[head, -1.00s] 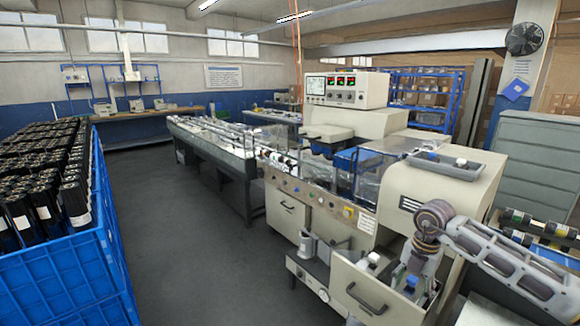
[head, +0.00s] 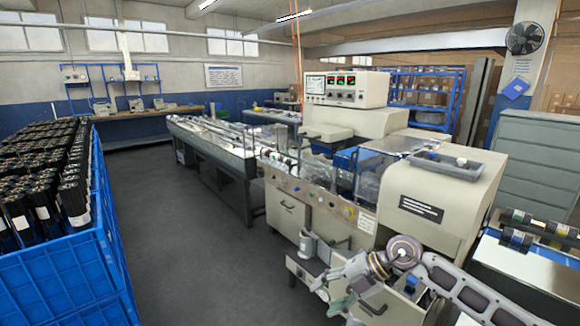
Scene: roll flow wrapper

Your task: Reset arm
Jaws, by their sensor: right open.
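My right arm comes in from the lower right, bent at a grey elbow joint. My right gripper (head: 328,294) is at the lower middle of the head view, in front of the open drawer of the wrapping machine. Its fingers point to the left and stand apart, with nothing seen between them. The flow wrapper (head: 440,215) is a long cream machine with a control box (head: 347,88) on top. My left gripper and arm are not in view.
A blue crate (head: 75,270) full of dark rolls stands at the left. The open drawer (head: 372,307) is partly hidden by my right arm. A grey cabinet (head: 545,165) and dark rolls (head: 515,238) are at the right. The floor (head: 190,240) between crate and machine is clear.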

